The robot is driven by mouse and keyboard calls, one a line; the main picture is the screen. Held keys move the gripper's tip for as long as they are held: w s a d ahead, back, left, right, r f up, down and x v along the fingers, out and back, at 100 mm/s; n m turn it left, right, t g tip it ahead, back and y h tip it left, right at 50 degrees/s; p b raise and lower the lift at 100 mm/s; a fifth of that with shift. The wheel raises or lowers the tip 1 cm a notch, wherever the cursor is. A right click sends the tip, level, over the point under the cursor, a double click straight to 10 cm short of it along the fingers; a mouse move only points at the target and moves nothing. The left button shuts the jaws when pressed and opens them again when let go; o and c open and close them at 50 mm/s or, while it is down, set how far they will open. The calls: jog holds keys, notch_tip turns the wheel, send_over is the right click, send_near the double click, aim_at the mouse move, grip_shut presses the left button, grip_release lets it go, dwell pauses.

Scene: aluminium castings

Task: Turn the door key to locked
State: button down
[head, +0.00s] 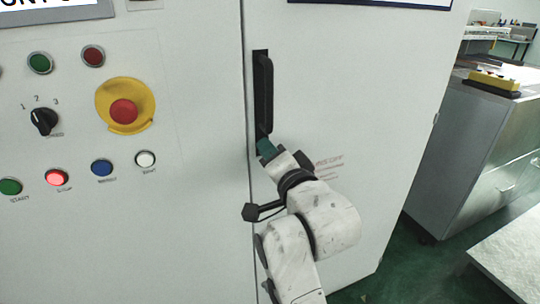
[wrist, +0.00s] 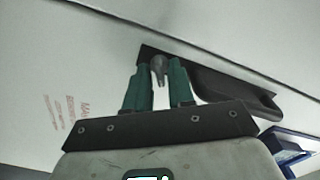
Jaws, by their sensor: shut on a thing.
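The door key (wrist: 159,70) shows in the wrist view as a small grey piece at the end of the black handle plate. My gripper (wrist: 158,76) has its two green fingers on either side of the key and is shut on it. In the head view my gripper (head: 266,149) is at the lower end of the black door handle (head: 263,95), and the key is hidden there. The handle also shows in the wrist view (wrist: 235,92), right of the fingers. I cannot tell from these views whether the key stands at locked.
The control panel left of the door seam carries a yellow-backed red emergency button (head: 123,111), a rotary switch (head: 43,121) and several push buttons. Red warning print (head: 328,162) is on the door right of my gripper. A metal cabinet (head: 475,150) stands at the right.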

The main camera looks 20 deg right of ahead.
dwell(0.3)
jog(key=c, duration=1.2)
grip_release()
jog(key=shift+c, duration=0.2)
jog(key=s+b, duration=0.1)
jog(key=s, duration=1)
jog(key=shift+w, duration=0.1)
